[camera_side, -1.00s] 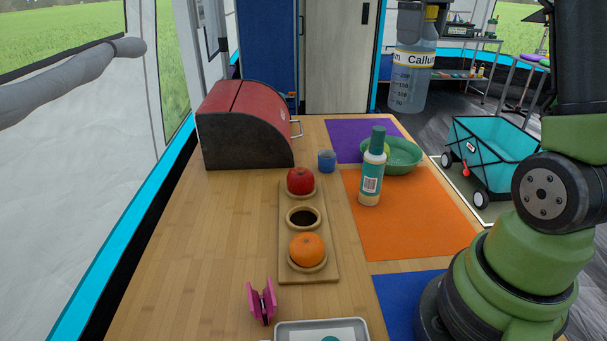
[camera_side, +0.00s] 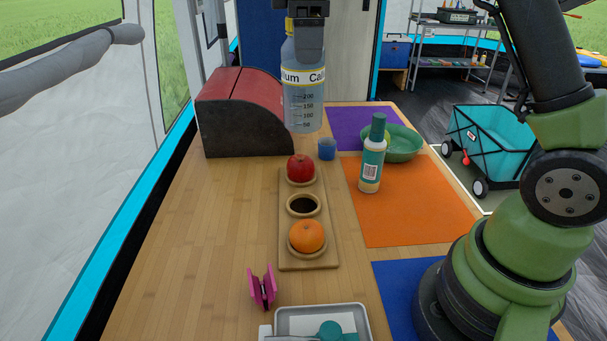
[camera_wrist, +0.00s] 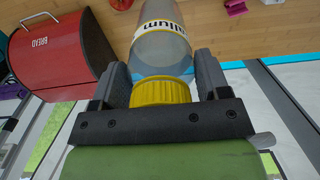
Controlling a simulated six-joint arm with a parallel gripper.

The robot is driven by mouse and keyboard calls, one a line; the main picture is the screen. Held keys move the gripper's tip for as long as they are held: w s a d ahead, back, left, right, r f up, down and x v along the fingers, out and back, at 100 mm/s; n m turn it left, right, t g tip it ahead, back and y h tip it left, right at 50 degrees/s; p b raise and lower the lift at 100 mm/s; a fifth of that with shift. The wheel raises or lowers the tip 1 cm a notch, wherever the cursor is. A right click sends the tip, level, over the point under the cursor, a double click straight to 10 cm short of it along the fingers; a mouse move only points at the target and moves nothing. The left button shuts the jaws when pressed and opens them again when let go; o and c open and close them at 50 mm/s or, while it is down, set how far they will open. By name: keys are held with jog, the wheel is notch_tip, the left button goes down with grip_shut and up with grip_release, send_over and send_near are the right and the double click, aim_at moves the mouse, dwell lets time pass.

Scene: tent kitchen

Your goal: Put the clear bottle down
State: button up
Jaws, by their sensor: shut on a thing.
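The clear bottle (camera_side: 303,100) has volume marks, a white band with dark lettering and a yellow cap. The bottle's base is in the air, above the far part of the wooden table (camera_side: 190,250). In the wrist view, the bottle (camera_wrist: 164,50) and its yellow cap (camera_wrist: 160,91) show between the two fingers (camera_wrist: 165,82).
A wooden holder (camera_side: 318,255) bears an apple (camera_side: 300,168) and an orange (camera_side: 307,236); its middle hole is empty. A teal-capped bottle (camera_side: 371,170), green bowl (camera_side: 404,143) and blue cup (camera_side: 327,149) stand to the right. The table's left side is clear.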

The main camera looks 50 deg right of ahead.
notch_tip(320, 180, down, 18)
jog(key=shift+r, duration=0.25)
dwell(0.3)
jog(key=shift+f, duration=0.15)
jog(key=o, duration=1.2)
jog(key=shift+f, duration=0.1)
jog(key=shift+c, duration=0.2)
